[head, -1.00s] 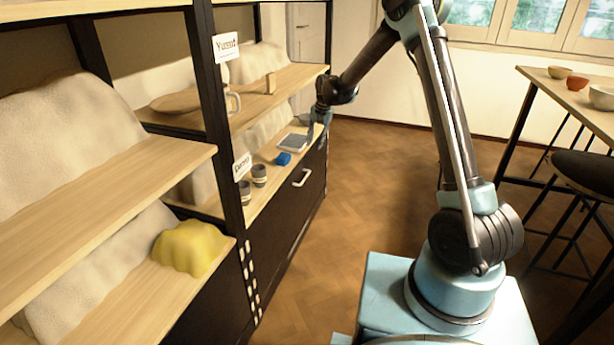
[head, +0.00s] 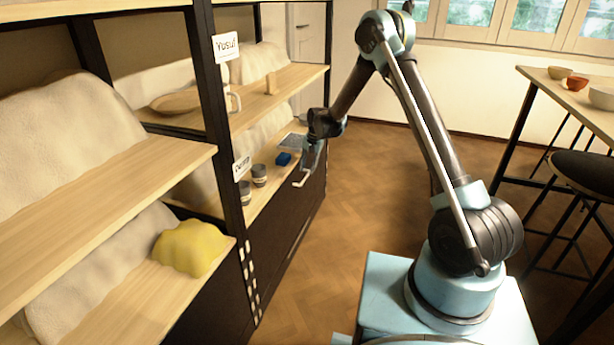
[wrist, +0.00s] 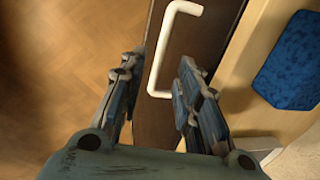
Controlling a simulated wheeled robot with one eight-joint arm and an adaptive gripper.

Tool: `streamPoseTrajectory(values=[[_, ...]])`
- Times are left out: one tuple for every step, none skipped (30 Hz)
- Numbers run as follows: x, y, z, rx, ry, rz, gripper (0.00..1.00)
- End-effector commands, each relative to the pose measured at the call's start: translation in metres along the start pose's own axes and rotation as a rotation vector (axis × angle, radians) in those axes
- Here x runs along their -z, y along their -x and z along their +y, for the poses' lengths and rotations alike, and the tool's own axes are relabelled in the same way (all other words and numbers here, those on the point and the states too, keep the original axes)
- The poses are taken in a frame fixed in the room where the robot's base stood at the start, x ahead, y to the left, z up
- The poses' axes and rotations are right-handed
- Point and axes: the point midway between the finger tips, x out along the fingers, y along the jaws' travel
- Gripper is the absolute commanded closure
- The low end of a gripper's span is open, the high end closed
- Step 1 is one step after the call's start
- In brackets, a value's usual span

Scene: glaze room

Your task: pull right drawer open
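The drawer has a dark front (head: 288,218) below the shelf unit's lowest board, and it looks flush with the unit. Its pale handle (head: 301,182) shows in the head view just under my gripper (head: 306,168). In the wrist view, the white bar handle (wrist: 166,50) stands out on the dark drawer front (wrist: 212,38). My gripper (wrist: 161,66) is open, with one finger on each side of the handle's near end. I see no clear contact between the fingers and the handle.
On the board above the drawer are a blue block (head: 283,159), which also shows in the wrist view (wrist: 290,70), and grey jars (head: 259,174). A yellow cloth-like lump (head: 190,248) lies on the left lower shelf. The wooden floor (head: 345,240) before the drawer is clear.

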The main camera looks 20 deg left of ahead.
Motion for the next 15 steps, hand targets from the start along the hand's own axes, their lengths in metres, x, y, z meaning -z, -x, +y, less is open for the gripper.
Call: streamPoseTrajectory(values=[[0.0, -0.009, 0.0, 0.0, 0.0, 0.0, 0.69], [0.0, -0.013, 0.0, 0.0, 0.0, 0.0, 0.69], [0.0, -0.018, 0.0, 0.0, 0.0, 0.0, 0.69], [0.0, -0.022, 0.0, 0.0, 0.0, 0.0, 0.69], [0.0, -0.026, 0.0, 0.0, 0.0, 0.0, 0.69], [0.0, -0.03, 0.0, 0.0, 0.0, 0.0, 0.69], [0.0, -0.033, 0.0, 0.0, 0.0, 0.0, 0.69], [0.0, -0.036, 0.0, 0.0, 0.0, 0.0, 0.69], [0.0, -0.038, 0.0, 0.0, 0.0, 0.0, 0.69], [0.0, -0.04, 0.0, 0.0, 0.0, 0.0, 0.69], [0.0, -0.042, 0.0, 0.0, 0.0, 0.0, 0.69], [0.0, -0.044, 0.0, 0.0, 0.0, 0.0, 0.69], [0.0, -0.045, 0.0, 0.0, 0.0, 0.0, 0.69], [0.0, -0.045, 0.0, 0.0, 0.0, 0.0, 0.69], [0.0, -0.046, 0.0, 0.0, 0.0, 0.0, 0.69]])
